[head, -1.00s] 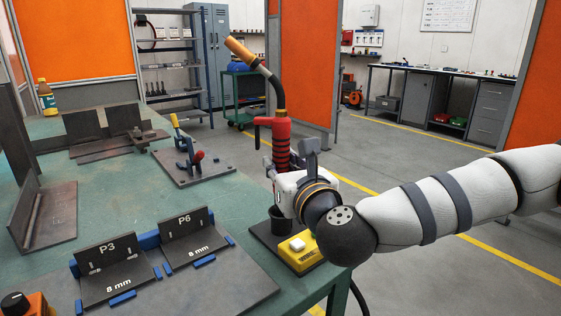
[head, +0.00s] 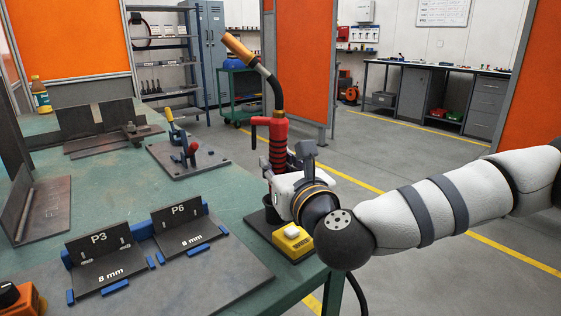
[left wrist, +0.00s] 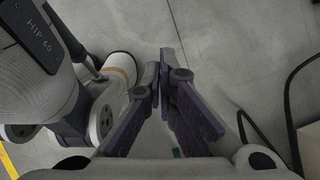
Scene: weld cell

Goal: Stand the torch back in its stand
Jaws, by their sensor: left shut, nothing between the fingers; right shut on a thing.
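The torch (head: 277,133) has a red and black handle, a curved dark neck and a copper-coloured nozzle pointing up and left. My right gripper (head: 285,187) is shut on its lower part and holds it roughly upright at the table's right edge. A black cup (head: 271,212), which looks like the stand, sits on a dark base plate just below and left of the gripper. The gripper hides the torch's lower end, so I cannot tell whether it is in the cup. My left gripper (left wrist: 164,80) is shut and empty over grey floor in the left wrist view.
A yellow box (head: 292,241) with a white button stands beside the cup. Plates marked P3 (head: 99,240) and P6 (head: 178,213) stand on the green table (head: 222,200). A clamp fixture (head: 190,156) lies behind. A dark cable (head: 357,292) hangs off the table's right side.

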